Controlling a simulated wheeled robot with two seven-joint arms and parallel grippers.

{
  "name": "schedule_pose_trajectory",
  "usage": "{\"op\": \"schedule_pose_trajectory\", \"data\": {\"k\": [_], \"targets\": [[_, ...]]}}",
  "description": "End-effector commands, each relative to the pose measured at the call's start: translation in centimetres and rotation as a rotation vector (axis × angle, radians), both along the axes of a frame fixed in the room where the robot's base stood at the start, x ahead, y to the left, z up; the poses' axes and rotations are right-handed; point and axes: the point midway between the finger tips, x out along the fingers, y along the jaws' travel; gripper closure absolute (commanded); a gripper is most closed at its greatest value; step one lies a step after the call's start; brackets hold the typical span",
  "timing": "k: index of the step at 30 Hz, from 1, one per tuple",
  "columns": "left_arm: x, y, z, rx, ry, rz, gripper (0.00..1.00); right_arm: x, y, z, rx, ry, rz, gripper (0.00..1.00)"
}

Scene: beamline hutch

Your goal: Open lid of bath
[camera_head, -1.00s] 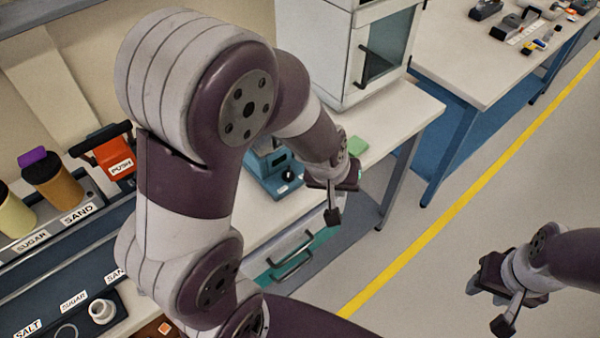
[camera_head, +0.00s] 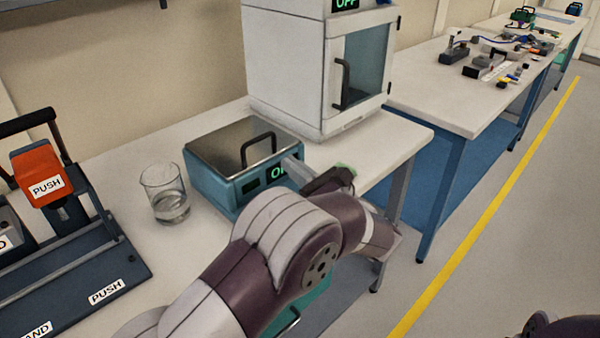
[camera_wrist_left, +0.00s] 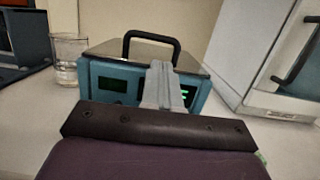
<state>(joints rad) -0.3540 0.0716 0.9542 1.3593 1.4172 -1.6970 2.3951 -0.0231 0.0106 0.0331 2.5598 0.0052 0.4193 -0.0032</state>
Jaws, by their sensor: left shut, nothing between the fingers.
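The bath (camera_head: 212,188) is a teal box on the bench with a flat metal lid (camera_head: 225,140), which is closed. A black arched handle (camera_head: 258,143) stands on the lid. In the left wrist view the bath (camera_wrist_left: 100,72) is straight ahead, with its handle (camera_wrist_left: 150,38) above my fingers. My left gripper (camera_head: 291,165) is shut and empty, in front of the bath's right front side, apart from the handle. In the left wrist view its fingers (camera_wrist_left: 159,70) overlap the front panel and partly hide the green display. Whether they touch the bath I cannot tell.
A glass beaker (camera_head: 168,205) stands left of the bath. A white cabinet (camera_head: 290,65) with a glass door stands close behind it, to the right. A rack with an orange PUSH block (camera_head: 42,165) is at the left. Part of my right arm shows at the lower right.

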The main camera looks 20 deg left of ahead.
Motion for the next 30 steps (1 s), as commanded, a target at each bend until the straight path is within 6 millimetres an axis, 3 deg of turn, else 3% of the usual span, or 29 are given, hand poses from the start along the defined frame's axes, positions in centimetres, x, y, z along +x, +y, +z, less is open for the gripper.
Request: {"op": "schedule_pose_trajectory", "data": {"k": [3,10,30], "targets": [[0.8,2.2,0.6,0.0,0.001,0.003,1.0,0.0,0.0,0.5,0.0,0.0,0.0,0.57],[1.9,4.8,1.1,0.001,0.003,0.0,1.0,0.0,0.0,0.8,0.0,0.0,0.0,0.57],[2.2,5.4,1.9,-0.036,0.017,-0.003,1.0,0.0,0.0,0.9,0.0,0.001,0.0,0.57]]}}
